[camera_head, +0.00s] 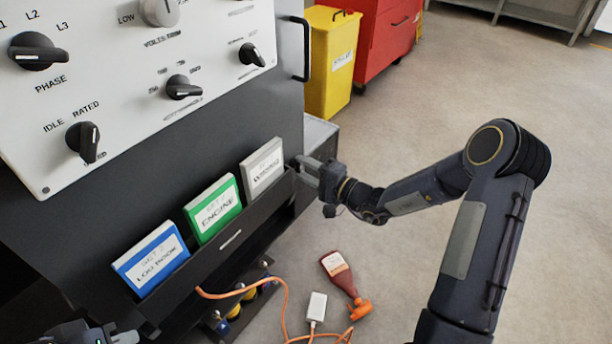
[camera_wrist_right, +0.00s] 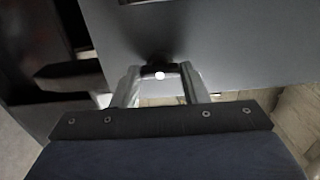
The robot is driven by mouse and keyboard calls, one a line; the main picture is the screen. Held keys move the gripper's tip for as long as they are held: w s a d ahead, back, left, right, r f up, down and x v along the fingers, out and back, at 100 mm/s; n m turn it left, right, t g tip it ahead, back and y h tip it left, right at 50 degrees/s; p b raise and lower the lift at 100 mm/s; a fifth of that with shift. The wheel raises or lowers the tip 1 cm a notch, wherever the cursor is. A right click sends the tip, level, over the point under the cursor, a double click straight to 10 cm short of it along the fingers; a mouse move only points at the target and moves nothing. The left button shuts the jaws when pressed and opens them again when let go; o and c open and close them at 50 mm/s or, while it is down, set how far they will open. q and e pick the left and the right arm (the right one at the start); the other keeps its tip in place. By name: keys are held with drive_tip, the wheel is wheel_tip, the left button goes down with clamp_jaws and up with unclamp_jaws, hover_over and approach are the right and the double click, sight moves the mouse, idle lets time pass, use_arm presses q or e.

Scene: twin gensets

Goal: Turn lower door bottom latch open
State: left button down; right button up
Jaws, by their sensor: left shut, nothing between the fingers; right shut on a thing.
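My right gripper (camera_head: 308,168) is at the right side of the dark cabinet, beside the end of the document rack. In the right wrist view its two fingers (camera_wrist_right: 160,82) are closed on a small black latch (camera_wrist_right: 152,70) with a bright white spot. The latch sits against a grey panel (camera_wrist_right: 225,45), probably the lower door. In the head view the latch is hidden by the gripper, and its turn angle is not clear. My left gripper (camera_head: 122,337) shows only partly at the bottom left edge, shut and empty, below the blue binder.
The rack (camera_head: 225,250) holds blue (camera_head: 150,258), green (camera_head: 213,208) and white (camera_head: 262,167) binders. An orange cable (camera_head: 285,300), a white box (camera_head: 316,307) and a red bottle (camera_head: 337,270) lie on the floor. A yellow bin (camera_head: 330,65) and red cabinet (camera_head: 385,35) stand behind.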

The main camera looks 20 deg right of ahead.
drive_tip(key=shift+n, duration=0.3)
drive_tip(key=o, duration=1)
drive_tip(key=v, duration=0.7)
drive_tip(key=shift+s+d, duration=0.2)
drive_tip(key=shift+s, duration=0.15)
